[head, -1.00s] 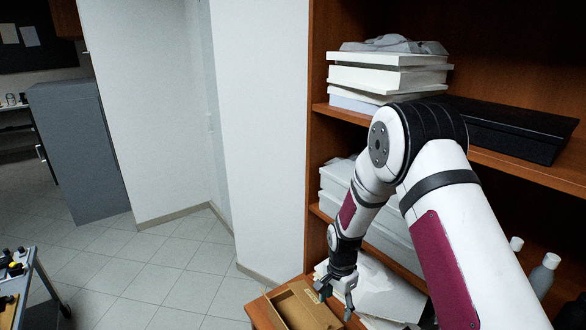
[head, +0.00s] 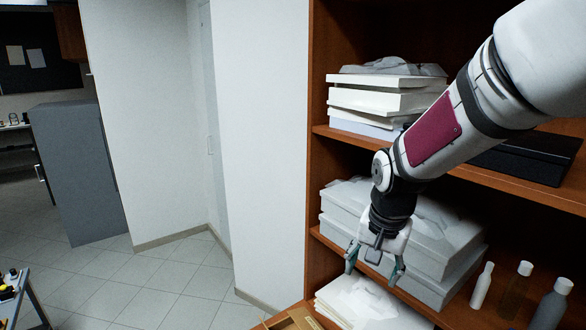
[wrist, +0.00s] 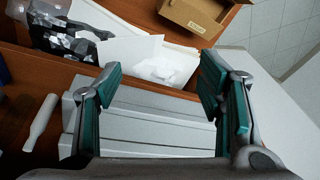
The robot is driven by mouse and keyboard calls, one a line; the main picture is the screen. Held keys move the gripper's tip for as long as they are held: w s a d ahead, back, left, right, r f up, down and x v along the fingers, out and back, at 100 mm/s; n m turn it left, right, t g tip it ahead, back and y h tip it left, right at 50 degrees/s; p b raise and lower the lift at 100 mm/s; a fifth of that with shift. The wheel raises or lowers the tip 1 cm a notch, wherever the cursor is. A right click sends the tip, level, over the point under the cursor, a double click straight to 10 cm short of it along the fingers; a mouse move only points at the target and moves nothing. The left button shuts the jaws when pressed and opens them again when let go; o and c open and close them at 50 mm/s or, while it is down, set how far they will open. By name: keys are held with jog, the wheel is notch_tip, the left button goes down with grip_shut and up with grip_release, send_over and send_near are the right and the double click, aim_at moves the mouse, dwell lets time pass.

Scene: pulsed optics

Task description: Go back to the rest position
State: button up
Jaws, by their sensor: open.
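My gripper (head: 374,268) hangs in front of the wooden shelving with its fingers pointing down. It is open and empty. In the wrist view my gripper (wrist: 160,105) shows two teal-padded fingers spread wide, with nothing between them but the white boxes behind. My arm comes in from the upper right of the head view and crosses in front of the shelves.
White boxes (head: 440,262) fill the middle shelf, and a stack (head: 385,102) with a black case (head: 525,160) is above. Bottles (head: 482,285) stand lower right. A cardboard box (wrist: 200,14) lies below. Open floor (head: 170,285) is left.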

jog(key=s+d+r+n+t, duration=0.1)
jog(key=s+r+n, duration=0.1)
jog(key=s, duration=0.5)
jog(key=s+d+r+n+t, duration=0.1)
jog(key=s+r+n, duration=0.1)
jog(key=s+r, duration=0.3)
jog(key=s+d+r+n+t+b, duration=0.1)
jog(key=s+r, duration=0.3)
jog(key=s, duration=0.5)
jog(key=shift+n, duration=0.5)
jog(key=shift+r, duration=0.1)
